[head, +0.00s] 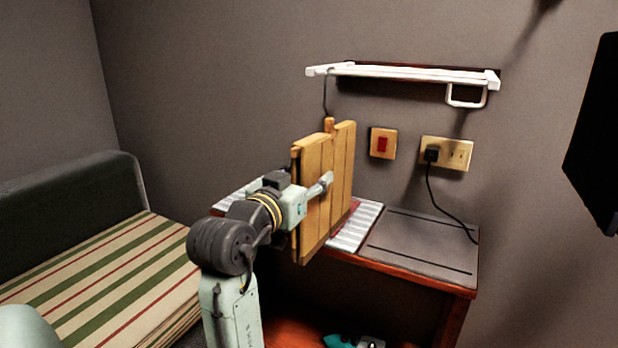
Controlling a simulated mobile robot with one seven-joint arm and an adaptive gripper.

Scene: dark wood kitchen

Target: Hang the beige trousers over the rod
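A tan, stiff-looking panel with vertical seams (342,180) is the only thing here that could match the beige trousers; it looks more like wood than cloth. It is upright below the left end of the white wall rack, its lower edge in front of the desk. A thin dark hook or line runs from its top up to the rack; I cannot tell whether it hangs there. The rack's white rod (410,73) runs along the wall. My gripper (322,185) is at the panel's left part, one finger across its near face. The other finger is hidden, so its grip is unclear.
A desk (415,243) with a dark pad and a striped cloth (358,228) stands below the rack. A plug and cord (432,154) are on the wall socket. A striped bed (105,280) is at left, a dark screen (598,135) at right.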

